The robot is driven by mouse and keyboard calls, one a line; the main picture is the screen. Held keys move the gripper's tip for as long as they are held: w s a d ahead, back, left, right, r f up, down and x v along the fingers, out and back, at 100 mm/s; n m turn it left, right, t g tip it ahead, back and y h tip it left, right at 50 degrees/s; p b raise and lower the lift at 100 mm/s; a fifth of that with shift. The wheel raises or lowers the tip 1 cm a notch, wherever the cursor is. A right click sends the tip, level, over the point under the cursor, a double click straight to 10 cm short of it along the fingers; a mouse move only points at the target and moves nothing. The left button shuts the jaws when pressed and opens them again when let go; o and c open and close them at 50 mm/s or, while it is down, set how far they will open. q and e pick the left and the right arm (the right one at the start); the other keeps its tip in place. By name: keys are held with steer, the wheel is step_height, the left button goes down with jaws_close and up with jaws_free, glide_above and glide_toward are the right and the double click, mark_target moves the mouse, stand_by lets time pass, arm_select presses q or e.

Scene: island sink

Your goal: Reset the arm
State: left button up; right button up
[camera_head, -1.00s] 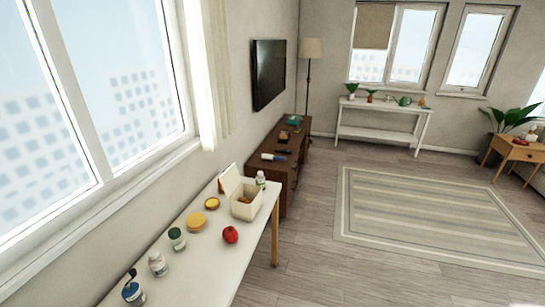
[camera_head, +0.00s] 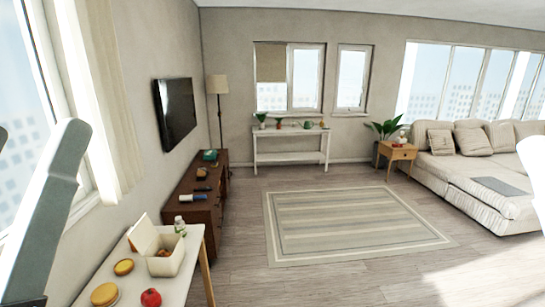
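A grey link of my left arm (camera_head: 50,205) rises along the left edge of the head view. A white part of my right arm (camera_head: 531,160) shows at the right edge. Neither gripper's fingers are in the picture, so I cannot see whether they hold anything. No object of the task other than my arms is named.
A white table (camera_head: 194,265) at the lower left carries an open cream box (camera_head: 165,255), a red apple (camera_head: 151,298), yellow round items and a bottle (camera_head: 180,225). A brown cabinet (camera_head: 205,210) stands behind it. A sofa (camera_head: 480,175) is at right. The floor around the striped rug (camera_head: 345,222) is clear.

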arm_select(q)
step_height(320, 180, up, 26)
steer(key=m+p, duration=0.1)
steer(key=p, duration=2.5)
steer(key=shift+w+h, duration=0.15)
steer(key=shift+h, duration=0.15)
steer(key=shift+f, duration=0.15)
